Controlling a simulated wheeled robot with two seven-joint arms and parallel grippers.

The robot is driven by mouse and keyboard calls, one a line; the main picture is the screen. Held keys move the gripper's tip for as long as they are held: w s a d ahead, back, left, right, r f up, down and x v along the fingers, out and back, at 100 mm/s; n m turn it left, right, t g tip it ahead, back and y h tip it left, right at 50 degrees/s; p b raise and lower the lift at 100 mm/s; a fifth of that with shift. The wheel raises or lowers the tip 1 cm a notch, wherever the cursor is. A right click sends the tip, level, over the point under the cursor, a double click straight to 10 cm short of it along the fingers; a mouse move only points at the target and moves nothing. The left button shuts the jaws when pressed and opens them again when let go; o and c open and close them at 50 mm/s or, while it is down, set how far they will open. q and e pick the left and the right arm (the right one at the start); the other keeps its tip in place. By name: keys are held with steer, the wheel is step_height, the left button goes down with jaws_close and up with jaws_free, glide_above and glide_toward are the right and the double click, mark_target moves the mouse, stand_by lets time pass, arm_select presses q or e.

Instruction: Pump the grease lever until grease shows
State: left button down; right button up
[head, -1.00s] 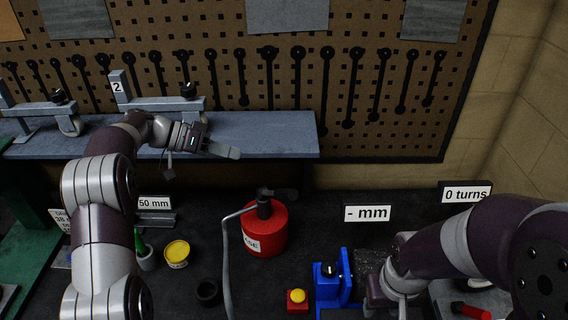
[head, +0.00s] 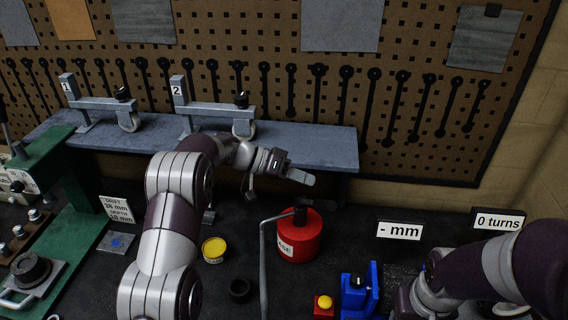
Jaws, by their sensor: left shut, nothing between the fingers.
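No grease shows in this view. My left gripper (head: 300,178) is up and behind the can, near the front edge of the blue-grey shelf, shut and empty, apart from the can. My right arm comes in at the lower right; its gripper is hidden or out of frame.
The shelf (head: 310,143) holds two numbered clamps. A green press (head: 80,200) is at the left. "- mm" (head: 400,231) and "0 turns" (head: 498,221) signs stand right.

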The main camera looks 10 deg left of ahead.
mark_target(317, 203)
arm_select(q)
steer(key=f, duration=0.1)
steer(key=s+d+f+p, duration=0.1)
steer(key=d+f, duration=0.1)
steer(key=shift+s+d+f+p, duration=0.1)
steer(key=shift+s+f+p, duration=0.05)
steer(key=shift+s+p, duration=0.25)
steer(key=shift+w+d+f, duration=0.1)
steer(key=shift+w, duration=0.05)
